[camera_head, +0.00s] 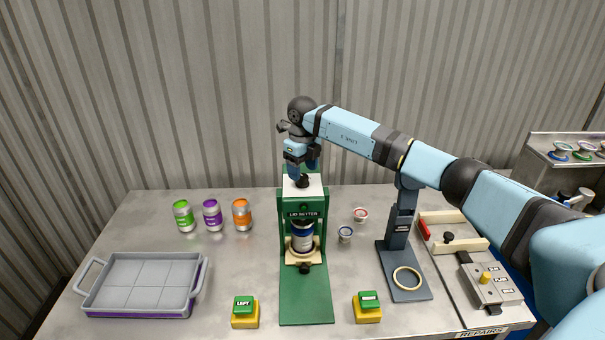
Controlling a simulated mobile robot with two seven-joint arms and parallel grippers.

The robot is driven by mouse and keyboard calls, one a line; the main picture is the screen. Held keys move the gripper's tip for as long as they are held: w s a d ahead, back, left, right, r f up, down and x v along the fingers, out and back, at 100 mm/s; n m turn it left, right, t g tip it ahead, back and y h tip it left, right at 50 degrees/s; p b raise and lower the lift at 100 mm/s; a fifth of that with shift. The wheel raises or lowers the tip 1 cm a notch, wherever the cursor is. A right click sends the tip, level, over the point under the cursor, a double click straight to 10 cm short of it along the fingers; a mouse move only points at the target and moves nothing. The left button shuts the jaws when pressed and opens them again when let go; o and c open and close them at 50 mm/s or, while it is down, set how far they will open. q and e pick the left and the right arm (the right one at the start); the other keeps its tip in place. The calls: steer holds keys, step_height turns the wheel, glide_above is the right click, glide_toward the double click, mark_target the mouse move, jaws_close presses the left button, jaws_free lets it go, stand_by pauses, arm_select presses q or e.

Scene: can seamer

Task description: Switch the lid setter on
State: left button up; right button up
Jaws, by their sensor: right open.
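A can (302,236) with a blue band stands inside the frame on a cream holder (304,258). A smaller black knob (304,269) is at the holder's front. My left gripper is not in view.
Green, purple and orange cans (212,215) stand left of the setter. A grey tray (140,283) lies front left. Yellow-and-green button boxes stand in front, one marked LEFT (244,312). A dark stand (401,245) and repair fixture (490,285) are at right. A corrugated wall is behind.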

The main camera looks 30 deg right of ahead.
mark_target(302, 176)
steer(key=shift+f, duration=1.5)
steer(key=shift+c, duration=0.3)
steer(key=c, duration=0.9)
steer(key=m, duration=1.1)
steer(key=shift+m+p, duration=0.3)
steer(key=shift+m, duration=0.3)
